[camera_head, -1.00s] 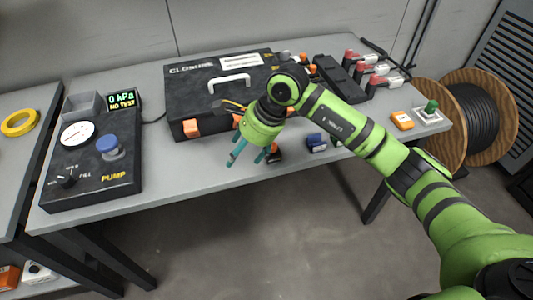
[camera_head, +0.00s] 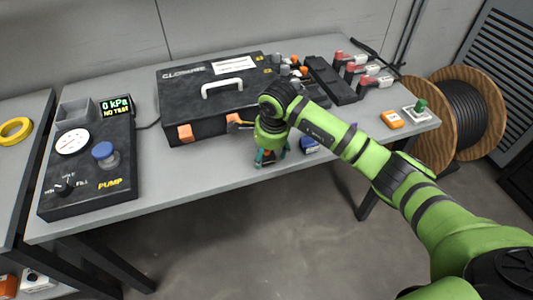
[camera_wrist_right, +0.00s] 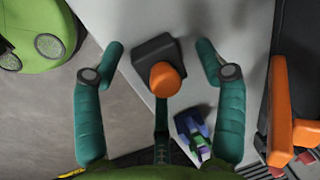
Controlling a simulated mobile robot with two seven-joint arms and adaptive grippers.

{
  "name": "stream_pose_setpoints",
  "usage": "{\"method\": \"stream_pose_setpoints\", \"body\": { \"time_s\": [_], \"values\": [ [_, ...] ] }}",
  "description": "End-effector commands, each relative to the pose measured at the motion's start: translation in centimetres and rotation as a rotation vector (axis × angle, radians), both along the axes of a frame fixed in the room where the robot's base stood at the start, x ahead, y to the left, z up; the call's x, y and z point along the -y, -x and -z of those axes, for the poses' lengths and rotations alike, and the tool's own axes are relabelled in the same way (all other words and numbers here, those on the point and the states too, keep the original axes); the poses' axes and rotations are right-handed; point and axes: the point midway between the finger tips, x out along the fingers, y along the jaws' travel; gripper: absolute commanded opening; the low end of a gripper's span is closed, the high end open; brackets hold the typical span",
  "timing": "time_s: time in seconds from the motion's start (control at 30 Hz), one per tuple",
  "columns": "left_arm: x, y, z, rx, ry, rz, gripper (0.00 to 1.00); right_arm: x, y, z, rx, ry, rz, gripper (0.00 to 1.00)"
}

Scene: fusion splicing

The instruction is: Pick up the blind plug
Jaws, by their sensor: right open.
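The likely blind plug (camera_wrist_right: 165,79) is a short orange cylinder on a dark square base (camera_wrist_right: 152,52) in the right wrist view. It stands near the table's front edge. My right gripper (camera_head: 271,160) points down over it, with its teal fingers spread. In the right wrist view, the side fingers (camera_wrist_right: 160,60) are open on either side of the plug, with visible gaps. A third finger shows below it. In the head view the gripper mostly hides the plug. My left gripper is not in view.
A black closure case (camera_head: 180,95) lies behind the gripper, its orange latch (camera_head: 185,132) close by. A small blue item (camera_head: 309,145) sits just right of the gripper. The pump unit (camera_head: 95,175) stands left, with clear table between.

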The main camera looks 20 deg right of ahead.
Motion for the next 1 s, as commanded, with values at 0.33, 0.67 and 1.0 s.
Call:
{"method": "stream_pose_setpoints", "body": {
  "time_s": [0.33,0.67,1.0],
  "values": [
    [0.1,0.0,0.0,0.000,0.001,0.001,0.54,0.0,0.0,0.0,0.000,-0.001,0.000,0.05],
    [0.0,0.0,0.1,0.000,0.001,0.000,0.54,0.0,0.0,-0.2,0.001,-0.001,0.000,0.05],
    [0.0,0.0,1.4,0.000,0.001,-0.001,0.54,0.4,-0.1,-4.4,0.006,0.001,0.003,0.05]
  ]
}}
